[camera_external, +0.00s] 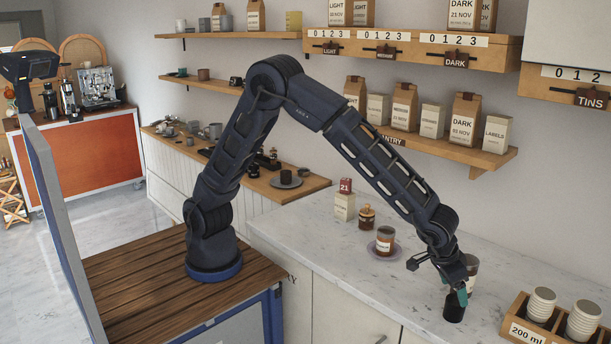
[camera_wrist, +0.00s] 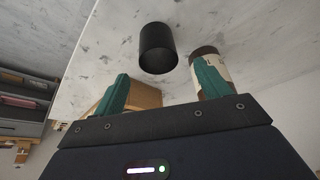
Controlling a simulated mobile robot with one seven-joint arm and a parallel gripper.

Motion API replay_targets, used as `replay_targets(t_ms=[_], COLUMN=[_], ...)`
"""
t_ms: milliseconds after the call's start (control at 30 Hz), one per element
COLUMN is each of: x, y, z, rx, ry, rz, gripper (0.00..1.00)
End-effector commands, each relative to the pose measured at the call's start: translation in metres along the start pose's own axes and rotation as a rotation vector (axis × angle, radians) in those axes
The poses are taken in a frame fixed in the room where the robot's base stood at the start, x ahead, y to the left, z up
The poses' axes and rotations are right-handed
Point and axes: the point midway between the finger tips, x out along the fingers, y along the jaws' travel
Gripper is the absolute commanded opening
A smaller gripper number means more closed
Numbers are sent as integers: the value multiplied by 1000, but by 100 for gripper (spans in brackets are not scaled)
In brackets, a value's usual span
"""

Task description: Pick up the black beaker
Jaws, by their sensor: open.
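The black beaker (camera_external: 453,310) stands on the white marble counter near its front edge. In the wrist view the black beaker (camera_wrist: 157,47) lies ahead of and roughly between my fingertips, a little beyond them. My gripper (camera_external: 462,292) hangs over it, pointing down, with teal fingers. In the external view a finger overlaps the beaker's top; contact cannot be told. My gripper (camera_wrist: 163,70) is open with nothing between its fingers in the wrist view.
A brown-and-white cup or jar (camera_external: 472,268) stands close behind the gripper, partly hidden. A wooden crate (camera_external: 524,331) with stacked cups is to the right. The counter between is clear.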

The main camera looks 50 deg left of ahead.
Motion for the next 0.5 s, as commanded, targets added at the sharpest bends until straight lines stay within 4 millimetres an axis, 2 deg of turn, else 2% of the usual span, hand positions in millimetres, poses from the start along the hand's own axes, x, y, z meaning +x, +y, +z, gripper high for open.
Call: replay_targets(t_ms=[100, 367, 500], x=[18, 34, 51], y=[0, 0, 1], z=[0, 1, 3], rx=[0, 0, 0], ry=[-1, 0, -1], rz=[-1, -1, -2], gripper=[75, 75, 75])
